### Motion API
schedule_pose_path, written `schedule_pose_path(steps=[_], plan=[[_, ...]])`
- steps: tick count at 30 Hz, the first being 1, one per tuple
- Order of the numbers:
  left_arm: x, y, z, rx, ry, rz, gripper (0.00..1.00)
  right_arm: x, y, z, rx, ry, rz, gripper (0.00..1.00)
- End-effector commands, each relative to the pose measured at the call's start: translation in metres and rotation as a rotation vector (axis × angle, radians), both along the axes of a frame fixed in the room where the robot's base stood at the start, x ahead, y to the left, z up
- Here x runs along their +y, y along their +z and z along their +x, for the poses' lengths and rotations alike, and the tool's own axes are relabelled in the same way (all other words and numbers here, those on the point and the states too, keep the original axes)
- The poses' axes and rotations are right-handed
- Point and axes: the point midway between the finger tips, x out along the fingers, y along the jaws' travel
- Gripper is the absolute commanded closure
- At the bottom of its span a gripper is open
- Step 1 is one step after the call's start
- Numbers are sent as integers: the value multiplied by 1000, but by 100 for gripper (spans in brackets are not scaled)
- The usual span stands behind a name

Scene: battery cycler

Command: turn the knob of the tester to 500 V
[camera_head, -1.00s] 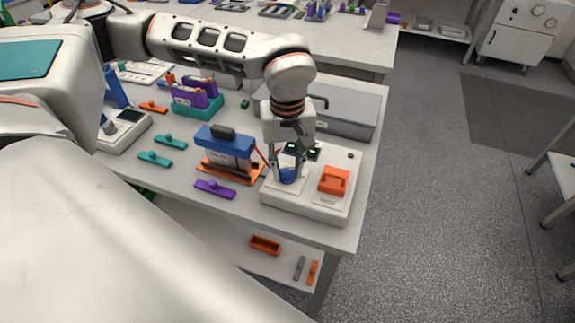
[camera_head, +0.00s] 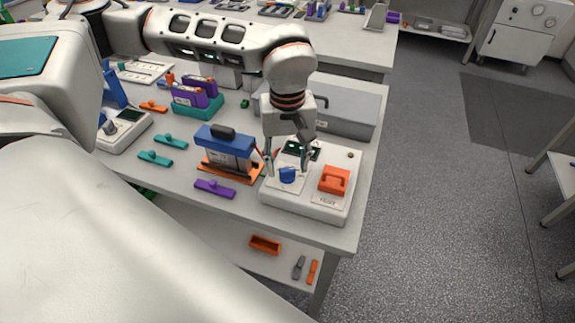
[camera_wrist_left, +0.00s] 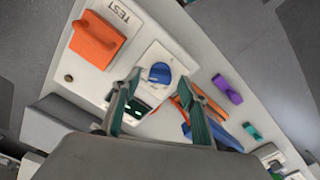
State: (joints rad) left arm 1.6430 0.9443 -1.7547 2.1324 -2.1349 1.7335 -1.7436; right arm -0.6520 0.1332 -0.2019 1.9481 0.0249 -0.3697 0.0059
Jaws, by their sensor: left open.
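The tester (camera_head: 306,205) is a white box near the right end of the bench, with a blue knob (camera_head: 288,175), a small dark display (camera_head: 314,150) and an orange block above the word TEST (camera_head: 334,180). My left gripper (camera_head: 287,170) points down over the knob, its fingers spread to either side. In the left wrist view the knob (camera_wrist_left: 159,73) lies beyond and between the open fingertips (camera_wrist_left: 163,88), apart from both. The knob's setting marks are too small to read. My right gripper does not show.
A blue and grey device on an orange base (camera_head: 228,153) stands just left of the tester. A long grey case (camera_head: 345,112) lies behind it. A purple clip (camera_head: 214,189) and teal clips (camera_head: 155,158) lie further left. Open floor is to the right.

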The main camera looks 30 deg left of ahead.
Motion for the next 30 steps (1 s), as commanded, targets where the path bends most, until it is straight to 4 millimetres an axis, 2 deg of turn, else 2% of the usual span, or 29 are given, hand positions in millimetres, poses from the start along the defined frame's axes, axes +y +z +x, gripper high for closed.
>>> schedule_pose_path(steps=[9, 15, 21, 30], plan=[[0, 65, 1, -5, 0, -1, 57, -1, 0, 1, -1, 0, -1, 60], [0, 94, 0, -2, 0, -1, 57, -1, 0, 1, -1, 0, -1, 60], [0, 106, 0, -1, -1, 0, 57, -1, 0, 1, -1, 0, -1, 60], [0, 106, 0, -1, -1, -1, 57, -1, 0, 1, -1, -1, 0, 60]])
